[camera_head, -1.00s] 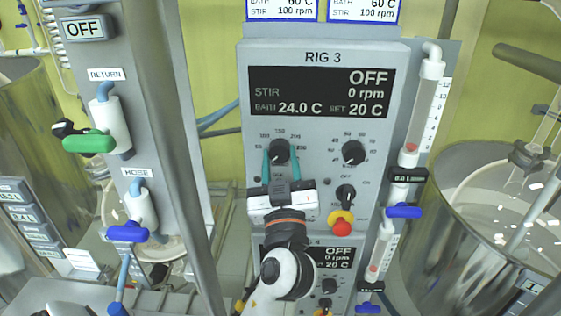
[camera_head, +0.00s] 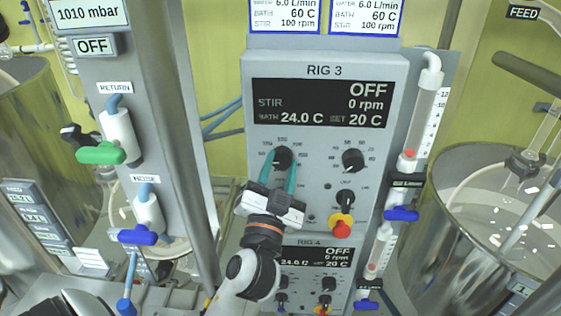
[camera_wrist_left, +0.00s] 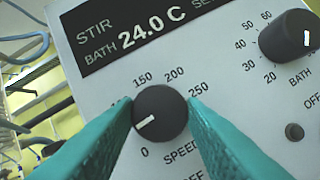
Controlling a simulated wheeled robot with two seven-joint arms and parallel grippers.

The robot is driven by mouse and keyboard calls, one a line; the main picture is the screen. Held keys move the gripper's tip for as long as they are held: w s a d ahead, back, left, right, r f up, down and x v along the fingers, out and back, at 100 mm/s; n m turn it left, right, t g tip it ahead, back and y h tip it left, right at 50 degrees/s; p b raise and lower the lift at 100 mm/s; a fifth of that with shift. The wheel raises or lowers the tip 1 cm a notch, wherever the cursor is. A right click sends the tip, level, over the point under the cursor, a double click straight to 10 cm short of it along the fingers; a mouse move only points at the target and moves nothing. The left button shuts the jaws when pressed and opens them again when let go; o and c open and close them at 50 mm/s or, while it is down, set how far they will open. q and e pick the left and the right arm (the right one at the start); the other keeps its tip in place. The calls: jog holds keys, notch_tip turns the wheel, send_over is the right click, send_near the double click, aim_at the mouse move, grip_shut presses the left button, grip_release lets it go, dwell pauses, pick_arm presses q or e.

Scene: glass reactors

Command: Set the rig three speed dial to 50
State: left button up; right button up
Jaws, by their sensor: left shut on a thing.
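The rig three speed dial (camera_head: 283,156) is a black round knob on the left of the RIG 3 panel (camera_head: 325,180). It also shows in the left wrist view (camera_wrist_left: 163,105). Its white mark points to the lower left, between 0 and the hidden 100 side; the 50 label is behind a finger. My left gripper (camera_head: 279,164) has its teal fingers shut on the dial, one on each side. The RIG 3 display (camera_head: 320,103) reads OFF, STIR 0 rpm, bath 24.0 C and set 20 C. My right gripper is not in view.
The bath dial (camera_head: 353,160) is right of the speed dial. A black switch (camera_head: 345,197) and a red stop button on yellow (camera_head: 341,229) are below it. A RIG 4 panel (camera_head: 338,283) is underneath. A post (camera_head: 165,130) stands left, a flow tube (camera_head: 423,110) right.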

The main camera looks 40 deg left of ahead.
pick_arm(q)
jog(key=shift+a+r+m, duration=0.1)
jog(key=shift+m, duration=0.5)
jog(key=shift+h, duration=0.4)
jog(key=o, duration=1)
jog(key=shift+w, duration=0.1)
notch_tip(320, 180, up, 9)
jog(key=p, duration=0.2)
jog(key=shift+p, duration=0.4)
jog(key=shift+r+p, duration=0.35)
jog(key=shift+r, duration=0.1)
